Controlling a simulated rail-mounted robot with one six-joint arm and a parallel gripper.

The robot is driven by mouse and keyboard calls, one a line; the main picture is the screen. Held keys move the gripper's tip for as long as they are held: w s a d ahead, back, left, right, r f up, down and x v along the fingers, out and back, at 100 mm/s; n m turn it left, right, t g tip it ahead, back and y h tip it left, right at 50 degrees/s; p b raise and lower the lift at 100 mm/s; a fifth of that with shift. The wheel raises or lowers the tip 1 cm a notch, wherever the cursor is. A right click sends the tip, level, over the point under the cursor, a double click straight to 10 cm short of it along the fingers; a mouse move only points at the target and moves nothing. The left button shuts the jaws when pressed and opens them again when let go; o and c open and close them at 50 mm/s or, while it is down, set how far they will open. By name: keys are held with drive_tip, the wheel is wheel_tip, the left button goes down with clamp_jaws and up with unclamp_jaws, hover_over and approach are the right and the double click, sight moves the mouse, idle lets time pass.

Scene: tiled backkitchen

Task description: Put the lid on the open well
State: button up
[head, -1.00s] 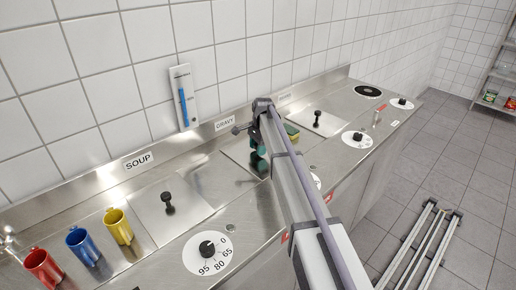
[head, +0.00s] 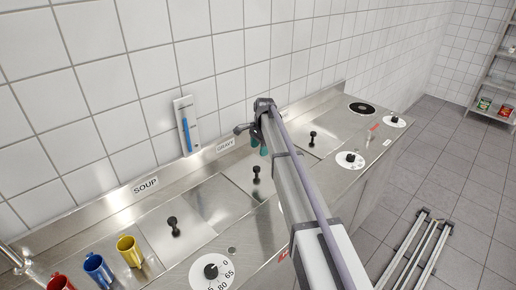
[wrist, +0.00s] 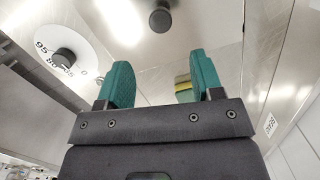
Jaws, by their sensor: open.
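Three square metal lids with black knobs show in the head view: one by the SOUP label (head: 172,238), one by the GRAVY label (head: 242,181), and one farther right (head: 318,148). My gripper (head: 259,144) is above and behind the GRAVY lid's knob, with its teal fingers partly hidden by my arm. In the wrist view my gripper (wrist: 158,85) is open with nothing held, and a black knob (wrist: 160,18) stands apart beyond the fingertips. No dark open well shows. I cannot tell whether the GRAVY lid sits fully flush.
A green and yellow sponge (wrist: 183,88) shows beside one finger. Dials (head: 211,271) line the counter's front.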

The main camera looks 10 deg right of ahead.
drive_tip(key=s+a+n+h+b, duration=0.1)
drive_tip(key=s+n, duration=1.2)
drive_tip(key=s, duration=2.6)
drive_tip(key=shift+s+f+n+t, duration=0.15)
drive_tip(key=shift+f+n+t, duration=0.15)
drive_tip(key=shift+f+n, duration=0.1)
drive_tip(key=shift+a, duration=0.1)
